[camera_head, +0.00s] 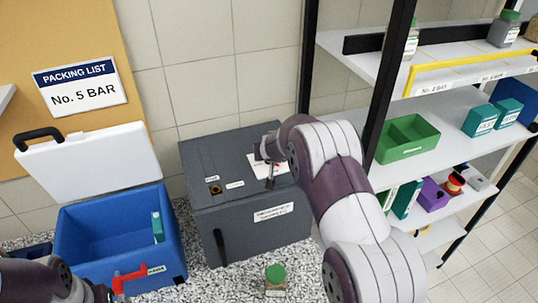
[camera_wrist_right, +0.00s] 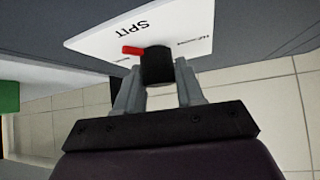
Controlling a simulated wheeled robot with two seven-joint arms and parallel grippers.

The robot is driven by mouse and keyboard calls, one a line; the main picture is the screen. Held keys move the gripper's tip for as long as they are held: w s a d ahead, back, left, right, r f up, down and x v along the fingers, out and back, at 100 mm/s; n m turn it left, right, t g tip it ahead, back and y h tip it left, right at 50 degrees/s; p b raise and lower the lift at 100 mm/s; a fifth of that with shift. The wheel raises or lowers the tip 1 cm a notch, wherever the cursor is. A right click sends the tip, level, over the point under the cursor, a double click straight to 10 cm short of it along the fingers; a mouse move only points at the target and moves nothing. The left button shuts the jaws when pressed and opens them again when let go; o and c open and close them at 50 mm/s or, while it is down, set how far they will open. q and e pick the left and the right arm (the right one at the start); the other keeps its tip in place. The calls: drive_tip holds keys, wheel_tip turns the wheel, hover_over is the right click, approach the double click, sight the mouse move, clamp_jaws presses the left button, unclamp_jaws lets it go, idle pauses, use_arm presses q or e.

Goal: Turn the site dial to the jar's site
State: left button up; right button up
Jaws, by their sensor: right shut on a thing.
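The site dial (camera_wrist_right: 157,66) is a black knob with a red pointer, on a white card (camera_wrist_right: 85,40) that shows the word SPIT and small labels too small to read. The pointer sticks out to the left in the right wrist view. My right gripper (camera_wrist_right: 158,85) is shut on the knob. In the head view this gripper (camera_head: 268,160) is at the card on the grey cabinet's top. A jar (camera_head: 275,283) with a green lid stands upright on the speckled counter in front of the cabinet. My left gripper (camera_head: 108,293) is at the lower left; its jaws are unclear.
The grey cabinet (camera_head: 220,245) has a black handle. A blue box (camera_head: 85,270) with its white lid up and a red latch (camera_head: 128,280) stands left of it. A sign (camera_head: 80,86) reads No. 5 BAR. Shelves (camera_head: 460,125) on the right hold jars, boxes and a green bin (camera_head: 405,140).

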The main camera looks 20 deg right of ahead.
drive_tip(key=shift+r+m+h, duration=0.1)
drive_tip(key=shift+m+h, duration=0.2)
drive_tip(key=shift+m, duration=0.1)
drive_tip(key=m+g+h+p, duration=0.2)
drive_tip(key=m+h+p, duration=0.1)
drive_tip(key=m+p, duration=0.1)
drive_tip(key=shift+r+m+p, duration=0.15)
drive_tip(key=shift+m+p, duration=0.15)
drive_tip(key=shift+p, duration=0.5)
drive_tip(key=shift+m+g+h+p, duration=0.35)
drive_tip(key=shift+m+g+h, duration=0.2)
drive_tip(key=shift+m, duration=0.35)
drive_tip(key=m+g, duration=0.1)
drive_tip(key=m+g+h, duration=0.1)
drive_tip(key=shift+d+f+m, duration=0.1)
drive_tip(key=shift+f+m, duration=0.15)
drive_tip(key=shift+m, duration=0.15)
drive_tip(key=m+g, duration=0.2)
drive_tip(key=shift+s+f+m+h+b, duration=0.1)
drive_tip(key=shift+f+m+h+b, duration=0.05)
drive_tip(key=shift+m+h+b, duration=0.15)
drive_tip(key=m+g+b, duration=0.2)
drive_tip(key=m, duration=0.1)
drive_tip(key=shift+g, duration=0.25)
drive_tip(key=shift+s+m+g+b, duration=0.15)
drive_tip(key=shift+m+g+b, duration=0.35)
drive_tip(key=shift+m, duration=0.3)
drive_tip(key=shift+r+m+g, duration=0.2)
drive_tip(key=shift+m+g, duration=0.1)
drive_tip(key=shift+m, duration=0.1)
